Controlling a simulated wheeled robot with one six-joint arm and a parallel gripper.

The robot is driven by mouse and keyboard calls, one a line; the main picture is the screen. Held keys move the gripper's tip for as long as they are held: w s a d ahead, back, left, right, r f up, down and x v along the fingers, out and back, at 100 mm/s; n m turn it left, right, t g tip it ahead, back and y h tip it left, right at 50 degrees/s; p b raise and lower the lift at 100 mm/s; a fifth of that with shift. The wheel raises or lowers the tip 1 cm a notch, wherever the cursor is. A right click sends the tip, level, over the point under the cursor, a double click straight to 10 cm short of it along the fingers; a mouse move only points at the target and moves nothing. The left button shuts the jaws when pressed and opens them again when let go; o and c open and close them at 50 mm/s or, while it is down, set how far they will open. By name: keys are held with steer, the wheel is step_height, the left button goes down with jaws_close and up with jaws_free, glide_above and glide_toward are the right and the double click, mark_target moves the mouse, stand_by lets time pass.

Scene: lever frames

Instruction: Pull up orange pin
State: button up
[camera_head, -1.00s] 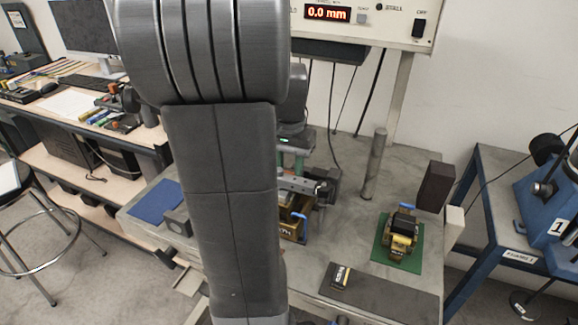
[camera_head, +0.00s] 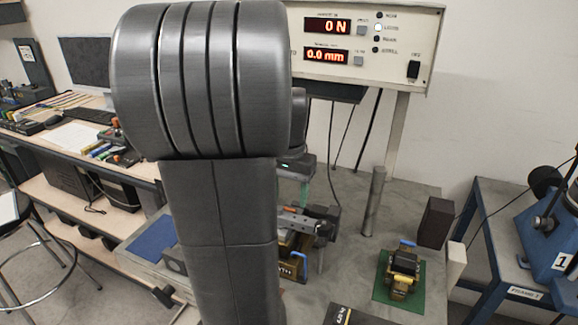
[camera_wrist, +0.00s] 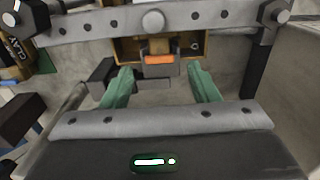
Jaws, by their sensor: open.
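The orange pin (camera_wrist: 159,60) shows in the wrist view as a small orange block in a dark bracket, in front of a brass-coloured fixture (camera_wrist: 127,48). My gripper (camera_wrist: 162,72) has two green fingers, spread apart, one on each side of the orange pin's line. The pin appears between and slightly beyond the fingertips, with nothing held. Contact cannot be told. In the head view, my arm hides most of the fixture. A green finger (camera_head: 304,192) shows beside the arm, above a small orange spot (camera_head: 292,210) that may be the pin.
A grey metal crossbar (camera_wrist: 185,21) with bolts spans the top of the wrist view, close beyond the pin. A metal post (camera_head: 373,203) and a small device on a green mat (camera_head: 410,299) stand to the right. A display unit (camera_head: 400,72) is above.

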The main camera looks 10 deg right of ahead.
step_height(320, 180, up, 11)
steer(key=shift+r, duration=0.2)
steer(key=shift+f, duration=0.1)
stand_by(0.5)
step_height(320, 180, down, 14)
steer(key=shift+f+b, duration=0.25)
steer(key=shift+b, duration=0.15)
steer(key=shift+r, duration=0.15)
stand_by(0.4)
